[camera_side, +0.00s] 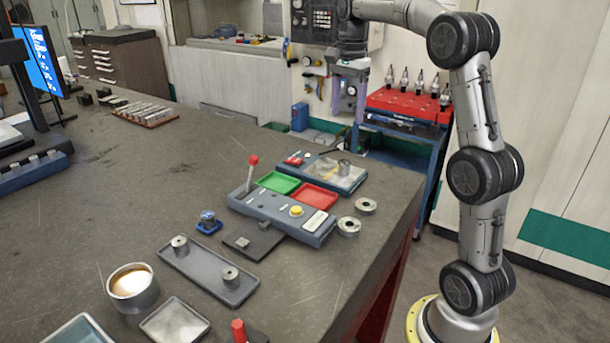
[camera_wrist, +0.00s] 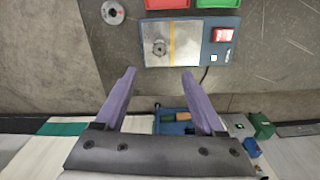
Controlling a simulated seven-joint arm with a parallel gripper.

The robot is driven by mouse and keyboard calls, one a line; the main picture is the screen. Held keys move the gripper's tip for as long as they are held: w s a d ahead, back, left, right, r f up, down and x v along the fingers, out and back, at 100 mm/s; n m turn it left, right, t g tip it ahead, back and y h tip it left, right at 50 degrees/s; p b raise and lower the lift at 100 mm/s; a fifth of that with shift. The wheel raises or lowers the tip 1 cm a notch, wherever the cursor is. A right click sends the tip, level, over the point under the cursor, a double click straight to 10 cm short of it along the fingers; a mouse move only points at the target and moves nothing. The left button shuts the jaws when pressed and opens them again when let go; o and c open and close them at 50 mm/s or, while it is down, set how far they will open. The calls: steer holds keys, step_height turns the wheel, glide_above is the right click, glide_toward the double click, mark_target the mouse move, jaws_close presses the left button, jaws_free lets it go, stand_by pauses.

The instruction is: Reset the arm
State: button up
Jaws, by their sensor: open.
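My gripper (camera_side: 354,112) hangs high at the end of my raised arm, beyond the far right part of the bench in the side view. In the wrist view its two purple fingers (camera_wrist: 158,72) are spread apart with nothing between them. The blue-grey fixture with a metal plate (camera_side: 335,172) lies on the bench and also shows ahead of the fingertips in the wrist view (camera_wrist: 190,54). A small metal cylinder (camera_side: 344,168) stands on that plate. A grey tray (camera_side: 208,272) holds two metal cylinders, well away from my gripper.
A control box (camera_side: 275,214) with an upright red-knobbed lever stands beside green (camera_side: 278,182) and red (camera_side: 314,196) trays. Metal rings (camera_side: 348,227) lie near the bench's right edge. A round pot (camera_side: 133,289) stands at the front left. The bench's left middle is mostly clear.

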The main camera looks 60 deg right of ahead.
steer(key=s+a+r+n+t, duration=0.1)
steer(key=s+a+r+n, duration=0.25)
steer(key=a, duration=0.45)
steer(key=s+a+r+n+t, duration=0.25)
steer(key=s+a, duration=0.25)
steer(key=a, duration=0.3)
steer(key=s+a+f+n+t, duration=0.2)
steer(key=s+a+f+n, duration=0.5)
steer(key=s+f+n, duration=0.4)
steer(key=f+n, duration=0.2)
steer(key=shift+s+a+n, duration=0.2)
steer(key=shift+s+n, duration=0.1)
steer(key=shift+s, duration=0.05)
steer(key=shift+r, duration=0.1)
steer(key=shift+c, duration=0.3)
